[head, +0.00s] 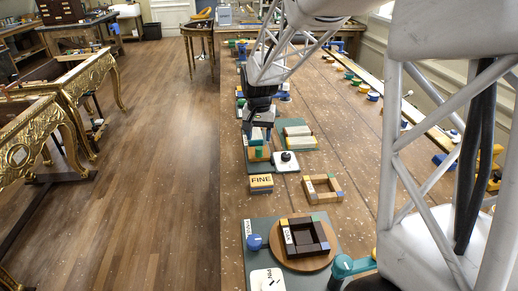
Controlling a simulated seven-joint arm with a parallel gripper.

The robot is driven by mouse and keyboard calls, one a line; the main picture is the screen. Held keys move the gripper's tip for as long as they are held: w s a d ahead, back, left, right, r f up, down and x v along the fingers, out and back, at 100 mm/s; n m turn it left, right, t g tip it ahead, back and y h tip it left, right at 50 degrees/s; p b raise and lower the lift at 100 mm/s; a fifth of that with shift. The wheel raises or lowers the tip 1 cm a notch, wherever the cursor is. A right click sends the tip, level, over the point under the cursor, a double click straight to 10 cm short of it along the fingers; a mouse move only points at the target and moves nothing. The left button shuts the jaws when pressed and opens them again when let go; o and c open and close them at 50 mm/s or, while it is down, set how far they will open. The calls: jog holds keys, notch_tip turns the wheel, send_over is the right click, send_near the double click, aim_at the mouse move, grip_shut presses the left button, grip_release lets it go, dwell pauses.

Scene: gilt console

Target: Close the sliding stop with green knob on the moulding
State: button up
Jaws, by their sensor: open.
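My gripper (258,137) is open and points down over the left side of the long wooden bench. A green knob (259,153) on a small wooden piece (252,158) shows just below the fingers. From this view I cannot tell whether the fingers touch it. I cannot tell whether this piece is the sliding stop on the moulding, or how far it is slid. Several small coloured knobs, one of them green (357,82), also stand along the right side of the bench.
A white plate with a black knob (286,157) is right of the green knob. A block marked FINE (261,183), a wooden frame (322,190) and a round board with a dark square frame (304,255) lie nearer. My arm hides much of the right side.

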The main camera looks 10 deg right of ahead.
aim_at(259, 148)
jog(key=shift+f, duration=2.9)
jog(key=shift+c, duration=0.3)
grip_shut()
